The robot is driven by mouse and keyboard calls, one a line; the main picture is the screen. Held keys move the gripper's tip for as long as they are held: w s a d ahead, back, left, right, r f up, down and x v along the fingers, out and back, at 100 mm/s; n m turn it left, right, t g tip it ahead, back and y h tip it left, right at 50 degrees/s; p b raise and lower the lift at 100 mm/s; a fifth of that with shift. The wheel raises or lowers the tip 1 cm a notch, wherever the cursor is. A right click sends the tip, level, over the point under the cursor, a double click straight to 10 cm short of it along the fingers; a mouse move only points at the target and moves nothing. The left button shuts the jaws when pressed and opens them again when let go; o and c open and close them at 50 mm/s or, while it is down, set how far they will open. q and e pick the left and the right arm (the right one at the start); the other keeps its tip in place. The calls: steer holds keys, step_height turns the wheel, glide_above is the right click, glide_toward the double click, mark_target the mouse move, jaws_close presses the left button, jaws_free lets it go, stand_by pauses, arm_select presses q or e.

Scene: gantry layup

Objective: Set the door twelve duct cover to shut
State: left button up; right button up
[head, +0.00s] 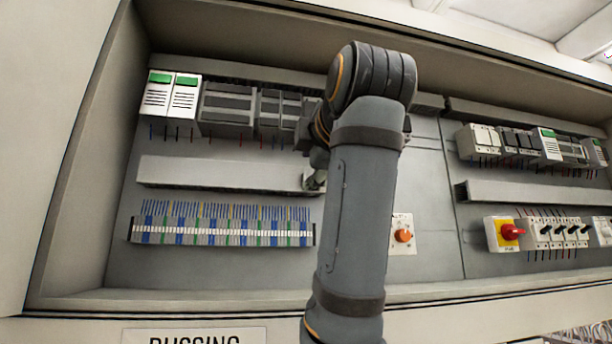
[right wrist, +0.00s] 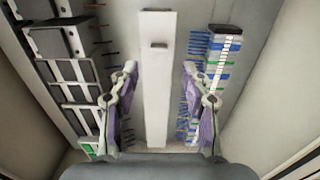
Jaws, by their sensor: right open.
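A long pale grey duct cover (head: 220,175) runs level across the left part of the cabinet's back panel. In the right wrist view the duct cover (right wrist: 156,100) runs upright down the middle, with a small dark-edged tab (right wrist: 158,44) on its face. I cannot tell whether it is fully seated. My right gripper (head: 314,182) is at the cover's right end, largely hidden behind my arm. In the right wrist view my right gripper (right wrist: 160,70) is open, one finger on each side of the cover, apparently not touching it. My left gripper is not in view.
Modules (head: 228,108) sit above the duct and a terminal strip (head: 222,232) with blue wires below. An orange knob (head: 403,236), a second duct (head: 530,192) and a red rotary switch (head: 512,231) lie right of my arm. The cabinet's lower edge (head: 200,300) runs across the front.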

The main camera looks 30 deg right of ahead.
steer(key=v, duration=0.6)
steer(key=shift+w+a, duration=0.1)
steer(key=shift+a, duration=0.05)
